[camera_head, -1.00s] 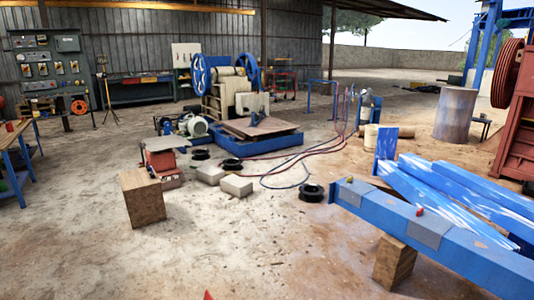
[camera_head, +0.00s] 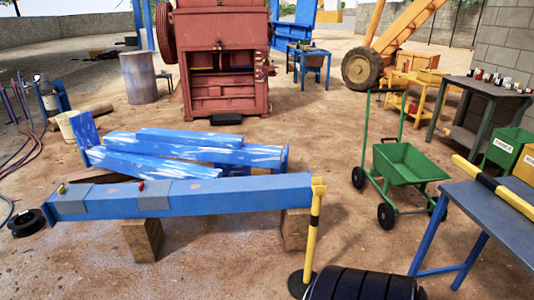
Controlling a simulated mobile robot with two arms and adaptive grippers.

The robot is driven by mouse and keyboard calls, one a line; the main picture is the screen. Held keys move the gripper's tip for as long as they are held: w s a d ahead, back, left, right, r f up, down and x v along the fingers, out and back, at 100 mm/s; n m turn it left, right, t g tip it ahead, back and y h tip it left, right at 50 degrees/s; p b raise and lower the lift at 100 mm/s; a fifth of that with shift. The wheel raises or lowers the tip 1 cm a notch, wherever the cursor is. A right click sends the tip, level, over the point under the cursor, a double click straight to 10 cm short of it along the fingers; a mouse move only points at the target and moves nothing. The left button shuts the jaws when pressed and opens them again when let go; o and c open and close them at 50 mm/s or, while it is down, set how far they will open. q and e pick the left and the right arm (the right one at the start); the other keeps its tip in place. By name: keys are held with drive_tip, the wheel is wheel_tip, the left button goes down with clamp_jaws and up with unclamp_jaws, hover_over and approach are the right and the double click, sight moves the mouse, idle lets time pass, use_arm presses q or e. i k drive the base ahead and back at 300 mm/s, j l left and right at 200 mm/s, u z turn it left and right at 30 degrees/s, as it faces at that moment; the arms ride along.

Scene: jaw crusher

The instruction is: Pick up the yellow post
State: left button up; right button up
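A yellow post (camera_head: 312,235) with a black band near its top stands upright at the lower middle right of the head view. Its round dark base (camera_head: 298,285) is on the dirt floor and is partly hidden by a black ribbed object (camera_head: 362,284). The post's yellow top is right at the end of a long blue beam (camera_head: 230,195); I cannot tell whether they touch. A yellow and black striped bar (camera_head: 497,188) also lies on the blue-legged table at the right. Neither of my grippers is in view.
The beam rests on wooden blocks (camera_head: 143,240). A green cart (camera_head: 400,163) stands right of the post, and a blue-legged table (camera_head: 490,215) is at the right edge. A red machine (camera_head: 222,65) stands behind. Bare floor lies between post and cart.

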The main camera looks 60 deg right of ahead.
sight(299, 282)
drive_tip(key=z, duration=2.4)
